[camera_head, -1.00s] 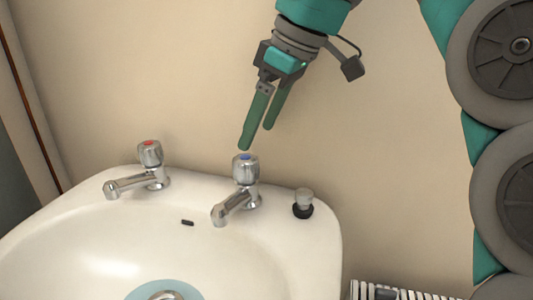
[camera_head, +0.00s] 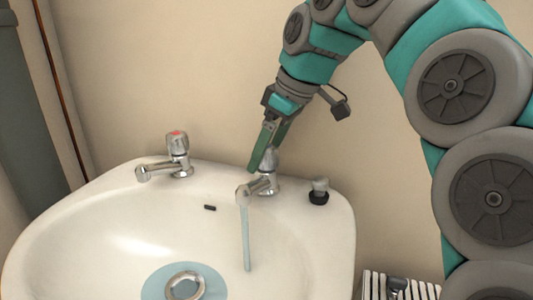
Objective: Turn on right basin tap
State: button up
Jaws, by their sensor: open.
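The right basin tap (camera_head: 262,185) is chrome and stands at the back right of the white basin (camera_head: 120,222). A stream of water (camera_head: 246,238) runs from its spout into the bowl. My gripper (camera_head: 264,160) is open, with its green fingers pointing down at the tap's head. The fingers cover most of the knob and its blue mark is hidden. I cannot tell whether the fingers touch the knob. The left tap (camera_head: 175,155), with a red mark on top, stands at the back left with no water running.
A plug (camera_head: 319,191) with a dark base stands on the rim right of the right tap. A drain ring (camera_head: 185,286) with pale blue around it lies in the bowl. A white slatted rack (camera_head: 428,291) is at the lower right. The wall is close behind the basin.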

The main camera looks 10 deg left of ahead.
jog(key=c, duration=1.4)
jog(key=shift+r+n+g+p, duration=0.1)
jog(key=shift+n+g+p, duration=0.55)
jog(key=shift+n, duration=0.95)
jog(key=o, duration=1.4)
